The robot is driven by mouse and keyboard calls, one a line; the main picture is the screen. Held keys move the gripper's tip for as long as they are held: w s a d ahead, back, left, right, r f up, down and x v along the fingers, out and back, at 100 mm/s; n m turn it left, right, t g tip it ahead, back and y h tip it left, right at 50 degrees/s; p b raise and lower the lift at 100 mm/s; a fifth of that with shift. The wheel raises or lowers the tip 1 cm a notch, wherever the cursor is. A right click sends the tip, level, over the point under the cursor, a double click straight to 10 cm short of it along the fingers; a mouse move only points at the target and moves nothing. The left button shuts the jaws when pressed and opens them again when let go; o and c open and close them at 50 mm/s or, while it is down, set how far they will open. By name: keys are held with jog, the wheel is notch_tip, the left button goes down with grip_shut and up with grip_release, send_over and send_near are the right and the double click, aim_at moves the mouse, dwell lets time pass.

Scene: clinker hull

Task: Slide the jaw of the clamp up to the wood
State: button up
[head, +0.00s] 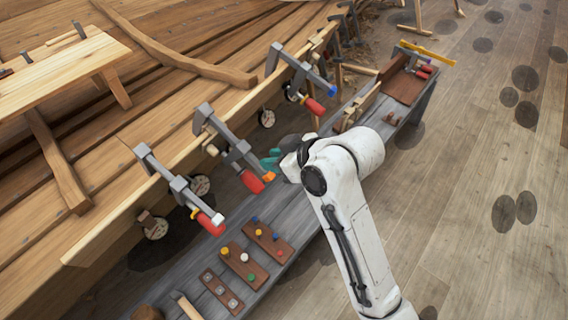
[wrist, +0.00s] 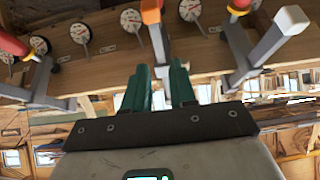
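Several grey bar clamps with red handles hang along the edge of the wooden hull (head: 150,120). The middle clamp (head: 222,133) has an orange bar end (head: 268,177) and a sliding jaw (head: 238,152); whether that jaw touches the wood is unclear. The orange end also shows in the wrist view (wrist: 151,12), its bar running down toward my fingers. My gripper (head: 269,159) has green fingers and is beside this clamp's outer end. In the wrist view my gripper (wrist: 161,68) is open, with the bar lined up with the gap; contact cannot be seen.
A white-ended clamp (head: 180,186) hangs to the left and a blue-ended one (head: 300,80) to the right. Below is a grey bench (head: 300,225) with peg boards (head: 244,262). Round dials (wrist: 131,20) hang along the hull. Open floor (head: 470,150) lies right.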

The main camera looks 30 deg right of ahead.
aim_at(248, 151)
jog(key=shift+b+x, duration=1.05)
jog(key=shift+x, duration=2.55)
jog(key=shift+d, duration=0.1)
jog(key=shift+c, duration=0.4)
jog(key=shift+w+r, duration=0.2)
jog(key=shift+w, duration=0.3)
jog(key=shift+w+a+r+p, duration=0.6)
jog(key=shift+w+r+p, duration=0.1)
jog(key=shift+w+r, duration=0.1)
jog(key=shift+s+f, duration=0.1)
jog(key=shift+s, duration=0.05)
jog(key=shift+s+d+f+p, duration=0.2)
jog(key=shift+s+d+p, duration=0.1)
jog(key=shift+s, duration=0.1)
